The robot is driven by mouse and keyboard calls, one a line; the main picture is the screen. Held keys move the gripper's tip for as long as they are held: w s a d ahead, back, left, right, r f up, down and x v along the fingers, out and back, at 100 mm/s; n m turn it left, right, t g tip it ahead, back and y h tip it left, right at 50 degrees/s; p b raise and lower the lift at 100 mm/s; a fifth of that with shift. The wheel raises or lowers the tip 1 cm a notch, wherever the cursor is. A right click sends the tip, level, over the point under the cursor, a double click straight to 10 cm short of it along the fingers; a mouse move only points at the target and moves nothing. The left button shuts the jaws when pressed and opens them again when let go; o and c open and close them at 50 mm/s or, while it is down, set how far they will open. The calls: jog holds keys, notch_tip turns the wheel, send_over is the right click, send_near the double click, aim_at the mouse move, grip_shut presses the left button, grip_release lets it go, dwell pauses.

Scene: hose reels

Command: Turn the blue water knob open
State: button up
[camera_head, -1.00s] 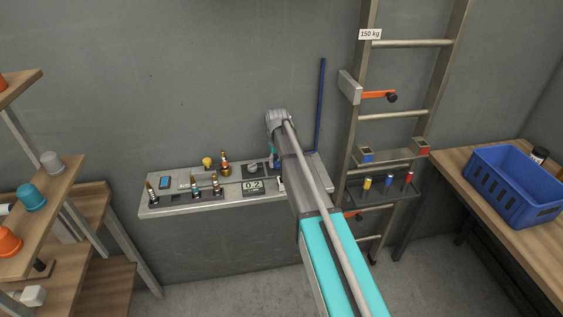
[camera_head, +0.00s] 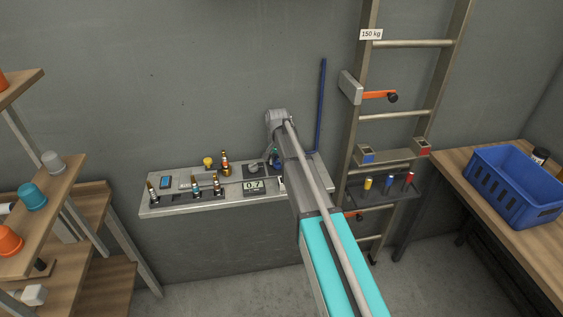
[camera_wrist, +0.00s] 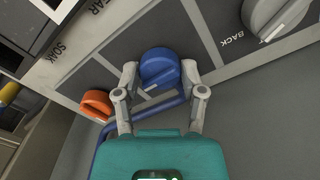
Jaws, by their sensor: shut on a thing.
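The blue water knob (camera_wrist: 160,62) is round with a raised grip and a small white mark, seen in the wrist view on a grey panel. My gripper (camera_wrist: 159,72) has one finger on each side of the knob and is shut on it. The fingers hide parts of the knob's edges. In the head view my arm covers most of the panel's right end, so the knob is hard to make out there.
An orange knob (camera_wrist: 97,104) lies close left of my fingers, and a grey knob (camera_wrist: 278,15) is at upper right. A blue pipe (camera_head: 321,105) stands behind the panel. A ladder (camera_head: 357,120) and a blue crate (camera_head: 513,181) are at right; shelves (camera_head: 60,215) at left.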

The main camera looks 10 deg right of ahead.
jog(key=shift+w+m, duration=0.2)
jog(key=shift+m, duration=0.1)
jog(key=o, duration=1.1)
jog(key=shift+o, duration=0.2)
jog(key=shift+s, duration=0.1)
